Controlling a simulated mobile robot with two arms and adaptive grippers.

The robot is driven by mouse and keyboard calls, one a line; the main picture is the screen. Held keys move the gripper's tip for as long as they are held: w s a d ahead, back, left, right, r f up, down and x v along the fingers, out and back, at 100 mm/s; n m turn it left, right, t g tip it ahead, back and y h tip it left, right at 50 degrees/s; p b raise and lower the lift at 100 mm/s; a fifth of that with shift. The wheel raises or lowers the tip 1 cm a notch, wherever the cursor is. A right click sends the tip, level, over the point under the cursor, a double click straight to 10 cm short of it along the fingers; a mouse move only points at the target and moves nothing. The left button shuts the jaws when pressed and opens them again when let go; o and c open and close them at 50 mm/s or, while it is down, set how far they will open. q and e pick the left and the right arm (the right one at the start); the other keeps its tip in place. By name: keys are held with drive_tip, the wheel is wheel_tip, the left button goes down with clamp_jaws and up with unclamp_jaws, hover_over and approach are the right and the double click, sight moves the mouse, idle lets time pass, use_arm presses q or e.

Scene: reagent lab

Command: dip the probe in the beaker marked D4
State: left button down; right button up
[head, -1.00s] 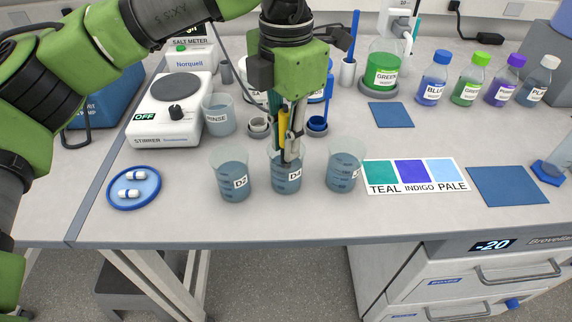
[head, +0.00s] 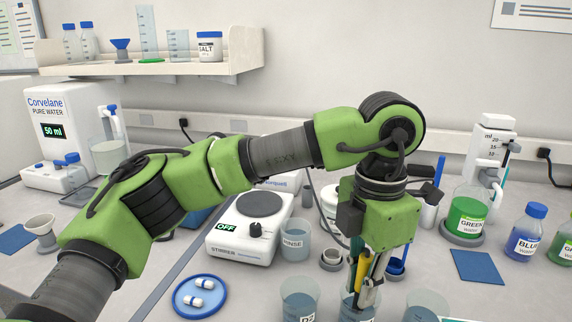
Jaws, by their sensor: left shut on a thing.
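My left gripper (head: 367,284) points down and is shut on a yellow probe (head: 363,264). Its fingertips are at the mouth of the middle beaker (head: 350,313), marked D4 in the earlier frame. The lower part of that beaker and its label are cut off by the bottom edge of the head view. The probe's lower end is hidden by the fingers, so I cannot tell how deep it reaches. My right gripper is not in view.
The D2 beaker (head: 298,301) stands close on the left, and another beaker (head: 427,303) close on the right. Behind are the rinse beaker (head: 296,245), stirrer (head: 240,243) and small cups. A blue dish (head: 200,312) with white-and-blue bars lies left.

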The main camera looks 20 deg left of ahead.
sight(367, 256)
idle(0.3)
use_arm(q)
drive_tip(key=shift+r+p, duration=2.3)
drive_tip(key=shift+r, duration=0.95)
drive_tip(key=shift+r+p, duration=0.95)
drive_tip(key=shift+r, duration=0.4)
drive_tip(key=shift+r+p, duration=0.95)
drive_tip(key=shift+r, duration=0.4)
